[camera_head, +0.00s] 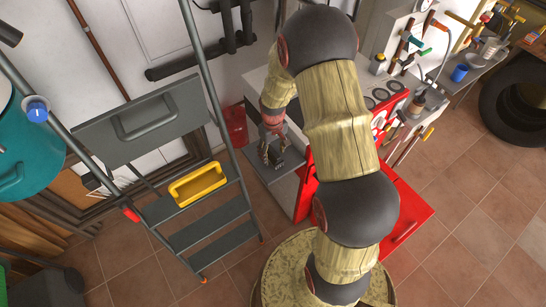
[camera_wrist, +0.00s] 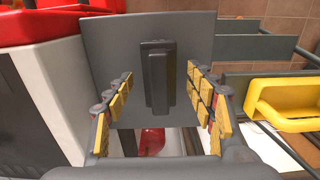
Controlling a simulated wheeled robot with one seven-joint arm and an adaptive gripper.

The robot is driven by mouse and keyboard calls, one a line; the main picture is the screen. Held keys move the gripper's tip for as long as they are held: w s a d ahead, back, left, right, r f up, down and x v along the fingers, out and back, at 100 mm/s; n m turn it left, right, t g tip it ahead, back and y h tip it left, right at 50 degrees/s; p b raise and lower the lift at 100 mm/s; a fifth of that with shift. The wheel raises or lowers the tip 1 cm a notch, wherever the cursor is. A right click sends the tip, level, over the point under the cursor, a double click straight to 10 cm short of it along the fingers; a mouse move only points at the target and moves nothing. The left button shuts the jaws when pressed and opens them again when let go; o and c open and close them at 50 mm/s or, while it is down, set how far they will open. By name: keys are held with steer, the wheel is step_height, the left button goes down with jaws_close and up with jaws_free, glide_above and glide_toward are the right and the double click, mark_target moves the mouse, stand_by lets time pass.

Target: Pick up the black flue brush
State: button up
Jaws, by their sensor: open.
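A black, oblong block with a raised ridge (camera_wrist: 158,78) lies on a flat grey panel (camera_wrist: 103,50) in the wrist view. It looks like the flue brush, but I see no bristles. My gripper (camera_wrist: 160,82) is open, with its yellow-padded fingers on either side of the block and a clear gap to each. In the head view my gripper (camera_head: 271,151) points down over the grey surface, and a small dark shape (camera_head: 281,164) shows just below it. I cannot tell how far the fingertips are above the block.
A stepladder (camera_head: 209,229) with a yellow-handled tray (camera_head: 198,184) stands to the left; the tray also shows in the wrist view (camera_wrist: 283,101). A red cabinet with an open drawer (camera_head: 408,212) stands to the right. A red object (camera_head: 235,125) lies behind. Tiled floor is free at right.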

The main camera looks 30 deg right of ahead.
steer(key=c, duration=1.3)
